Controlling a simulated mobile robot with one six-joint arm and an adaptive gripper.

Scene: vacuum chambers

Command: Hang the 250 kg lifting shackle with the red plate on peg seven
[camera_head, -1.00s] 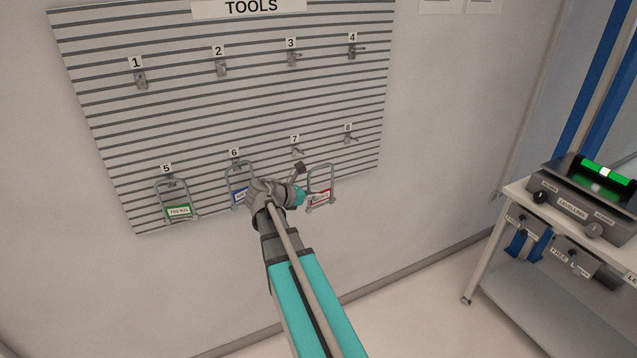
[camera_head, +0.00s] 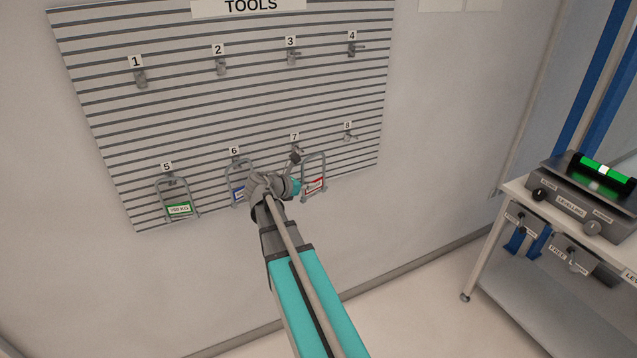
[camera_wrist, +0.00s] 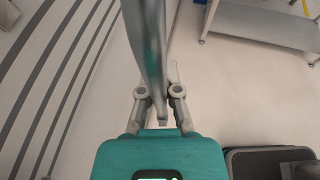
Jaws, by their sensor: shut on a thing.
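The shackle with the red plate (camera_head: 323,167) is a grey, tall loop frame to the right of my gripper in the head view. My gripper (camera_head: 306,187) is shut on it near the plate and holds it in front of the board. Peg seven (camera_head: 298,149) is above and left of the shackle's middle; the shackle's top looks beside the peg, with no visible hooking. My arm partly covers the area under the peg. In the wrist view the shackle (camera_wrist: 148,40) is a grey upright bar between the fingers of my gripper (camera_wrist: 162,88).
A shackle with a green plate (camera_head: 179,209) hangs at peg five, and one with a blue plate (camera_head: 238,194) at peg six, close beside my gripper. Peg eight (camera_head: 349,137) and the upper pegs are bare. A cart (camera_head: 500,215) with a levelling device stands at right.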

